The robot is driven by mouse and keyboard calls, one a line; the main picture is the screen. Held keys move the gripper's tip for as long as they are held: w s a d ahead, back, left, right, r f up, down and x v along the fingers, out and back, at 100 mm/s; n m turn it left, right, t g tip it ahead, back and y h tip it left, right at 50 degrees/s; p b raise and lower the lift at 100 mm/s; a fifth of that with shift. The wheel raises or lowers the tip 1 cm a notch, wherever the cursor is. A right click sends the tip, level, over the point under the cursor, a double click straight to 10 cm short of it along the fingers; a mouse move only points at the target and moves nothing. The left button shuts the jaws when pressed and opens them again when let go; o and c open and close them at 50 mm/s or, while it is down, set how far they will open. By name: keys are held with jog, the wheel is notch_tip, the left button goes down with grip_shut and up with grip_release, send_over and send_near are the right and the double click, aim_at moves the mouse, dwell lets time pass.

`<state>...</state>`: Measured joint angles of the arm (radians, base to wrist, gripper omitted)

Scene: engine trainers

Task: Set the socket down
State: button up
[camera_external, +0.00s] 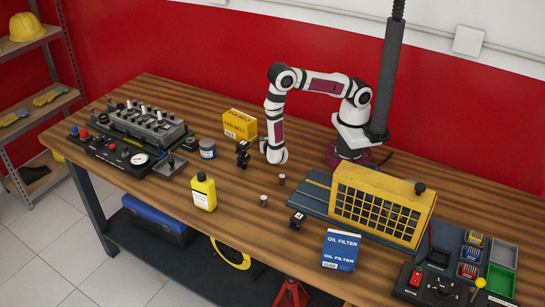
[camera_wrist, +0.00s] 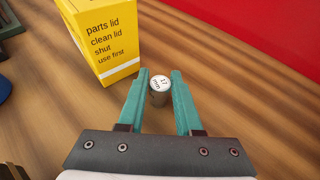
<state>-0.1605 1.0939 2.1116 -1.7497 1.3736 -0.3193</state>
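The socket (camera_wrist: 160,87) is a small metal cylinder with a pale round top marked 17 mm. In the wrist view it stands upright between the teal fingertips of my gripper (camera_wrist: 160,79), which is shut on its sides. In the external view my gripper (camera_external: 277,156) points down, low over the wooden workbench (camera_external: 325,195), and the socket there cannot be made out. Whether the socket's base touches the wood is unclear. Two other small metal cylinders stand on the bench in front, one nearer (camera_external: 263,201) and one closer to my gripper (camera_external: 281,180).
A yellow box (camera_external: 240,124) stands close to the left of my gripper; it also shows in the wrist view (camera_wrist: 100,40). A black fixture (camera_external: 243,153), blue can (camera_external: 207,149) and yellow bottle (camera_external: 204,192) stand left.

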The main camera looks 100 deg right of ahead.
jog(key=o, duration=0.3)
jog(key=shift+r, duration=0.15)
jog(key=v, duration=1.1)
jog(key=shift+a+r, duration=0.2)
jog(key=shift+a, duration=0.1)
jog(key=s+a+r+m+y, duration=0.4)
jog(key=s+r+m+y, duration=0.3)
jog(key=m, duration=0.4)
jog(key=s+a+r+m+y, duration=0.4)
jog(key=s+r+m+y, duration=0.4)
jog(key=m, duration=0.3)
jog(key=shift+a+r+m+t, duration=0.4)
jog(key=shift+r, duration=0.35)
jog(key=shift+s, duration=0.15)
